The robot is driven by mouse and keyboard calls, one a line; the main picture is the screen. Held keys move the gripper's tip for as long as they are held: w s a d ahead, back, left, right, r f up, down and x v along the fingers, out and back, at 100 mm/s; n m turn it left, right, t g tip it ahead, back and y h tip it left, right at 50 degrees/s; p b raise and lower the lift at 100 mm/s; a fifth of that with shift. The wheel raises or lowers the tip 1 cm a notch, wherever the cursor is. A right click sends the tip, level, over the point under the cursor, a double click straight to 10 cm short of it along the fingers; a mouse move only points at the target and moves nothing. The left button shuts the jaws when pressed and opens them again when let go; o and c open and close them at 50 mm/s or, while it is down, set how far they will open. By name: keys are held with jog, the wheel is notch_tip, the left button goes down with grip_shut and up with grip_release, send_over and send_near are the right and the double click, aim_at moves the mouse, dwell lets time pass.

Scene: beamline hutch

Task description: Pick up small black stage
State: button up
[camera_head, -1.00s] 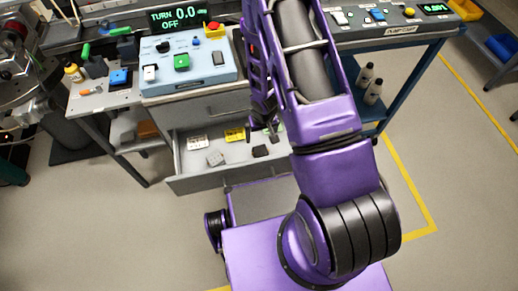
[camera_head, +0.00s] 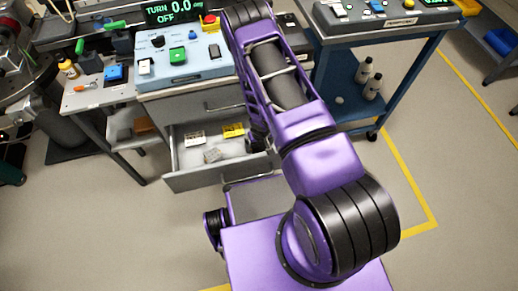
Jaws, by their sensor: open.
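The open drawer (camera_head: 205,180) under the bench holds several small items. My gripper (camera_head: 262,146) is low over the right part of this drawer, mostly covered by my purple arm. It is open, and its fingertips are small and dark here. The small black stage cannot be made out now. The right part of the drawer, where a small dark block showed earlier, is hidden behind my gripper and arm. I cannot tell whether the gripper touches anything.
A yellow box (camera_head: 233,131), a white labelled box (camera_head: 195,139) and a grey block (camera_head: 212,155) lie in the drawer. A blue control box (camera_head: 185,62) stands on the bench above. A blue cart (camera_head: 350,120) with bottles is at right.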

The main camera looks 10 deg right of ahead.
aim_at(259, 147)
jog(key=shift+f, duration=0.45)
jog(key=shift+c, duration=0.2)
grip_shut()
notch_tip(259, 147, up, 10)
jog(key=shift+r+p, duration=0.1)
jog(key=shift+p, duration=0.55)
